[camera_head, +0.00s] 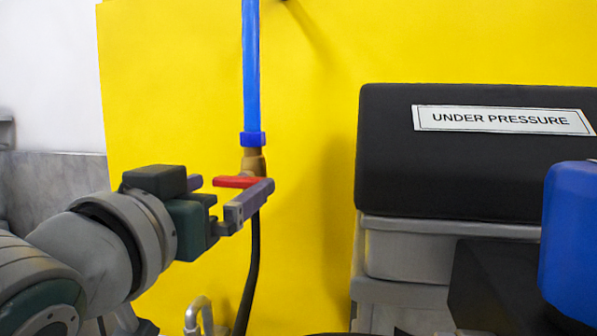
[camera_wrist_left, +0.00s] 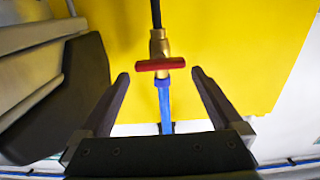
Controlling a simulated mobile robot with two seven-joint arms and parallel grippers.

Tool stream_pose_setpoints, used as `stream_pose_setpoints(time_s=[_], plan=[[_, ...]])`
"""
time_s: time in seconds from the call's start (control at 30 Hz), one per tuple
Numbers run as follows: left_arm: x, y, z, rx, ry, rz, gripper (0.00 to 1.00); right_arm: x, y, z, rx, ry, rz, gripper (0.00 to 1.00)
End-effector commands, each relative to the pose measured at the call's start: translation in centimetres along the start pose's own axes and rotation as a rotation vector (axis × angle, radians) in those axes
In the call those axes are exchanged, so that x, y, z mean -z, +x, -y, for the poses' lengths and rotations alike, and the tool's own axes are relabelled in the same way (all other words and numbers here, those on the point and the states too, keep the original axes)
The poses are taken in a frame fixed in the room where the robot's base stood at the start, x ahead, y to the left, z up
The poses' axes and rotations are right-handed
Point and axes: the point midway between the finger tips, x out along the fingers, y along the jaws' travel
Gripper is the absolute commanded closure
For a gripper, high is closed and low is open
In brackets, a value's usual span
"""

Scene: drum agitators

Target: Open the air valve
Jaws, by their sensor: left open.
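The air valve (camera_head: 254,164) is a brass fitting at the lower end of a blue pipe (camera_head: 251,68), with a black hose (camera_head: 250,275) hanging below it. Its red handle (camera_head: 235,182) lies crosswise to the pipe. In the left wrist view the red handle (camera_wrist_left: 160,64) sits across the brass body (camera_wrist_left: 158,44), between and just beyond the fingertips. My left gripper (camera_head: 228,196) is open, with one finger on each side of the handle's line; I see no clear contact. In the head view the near finger partly hides the valve's lower part. My right gripper is not in view.
A yellow panel (camera_head: 310,200) stands behind the valve. To the right is a black box (camera_head: 450,170) labelled "UNDER PRESSURE" on a grey housing (camera_head: 410,255). A blue object (camera_head: 570,240) is at the right edge. A metal bent pipe (camera_head: 198,312) stands below the gripper.

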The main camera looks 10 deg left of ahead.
Motion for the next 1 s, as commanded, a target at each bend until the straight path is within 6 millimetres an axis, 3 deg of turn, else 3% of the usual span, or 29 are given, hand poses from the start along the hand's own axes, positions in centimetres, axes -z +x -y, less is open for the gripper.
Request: stream_pose_setpoints(time_s=[0.2, 0.6, 1.0], plan=[[0.1, 2.6, 0.0, 0.001, 0.000, 0.000, 0.00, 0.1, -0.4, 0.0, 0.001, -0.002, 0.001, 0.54], [0.0, 3.2, 0.0, 0.000, 0.000, 0.000, 0.00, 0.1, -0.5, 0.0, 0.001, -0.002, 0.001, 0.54], [0.0, 3.2, 0.0, 0.000, 0.000, 0.001, 0.45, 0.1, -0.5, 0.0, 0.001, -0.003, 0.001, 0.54]])
